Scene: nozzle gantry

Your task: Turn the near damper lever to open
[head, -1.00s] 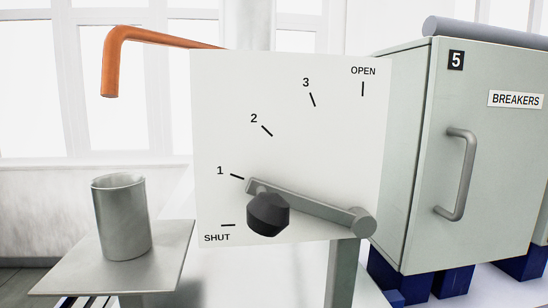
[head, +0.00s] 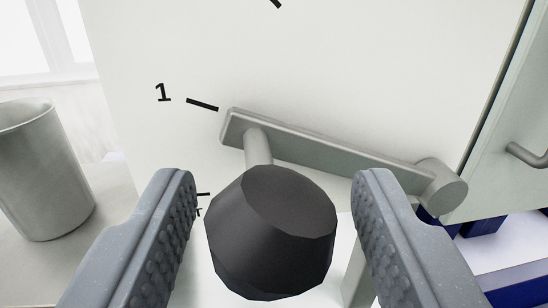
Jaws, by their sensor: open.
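The damper lever (head: 330,155) is a flat grey bar on a white dial plate (head: 400,60). It runs from a round pivot (head: 443,190) at the right to its free end at the left, which points at the mark 1. A black faceted knob (head: 270,232) stands out from the free end on a short grey stem. My gripper (head: 274,195) is open, with one ridged finger to the left of the knob and one to the right. Clear gaps show between both fingers and the knob. The SHUT mark is mostly hidden by the left finger.
A grey metal cup (head: 42,170) stands on a flat plate (head: 105,200) at the left. At the right is a pale cabinet (head: 505,130) with a grey handle (head: 525,155), above blue blocks (head: 485,223).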

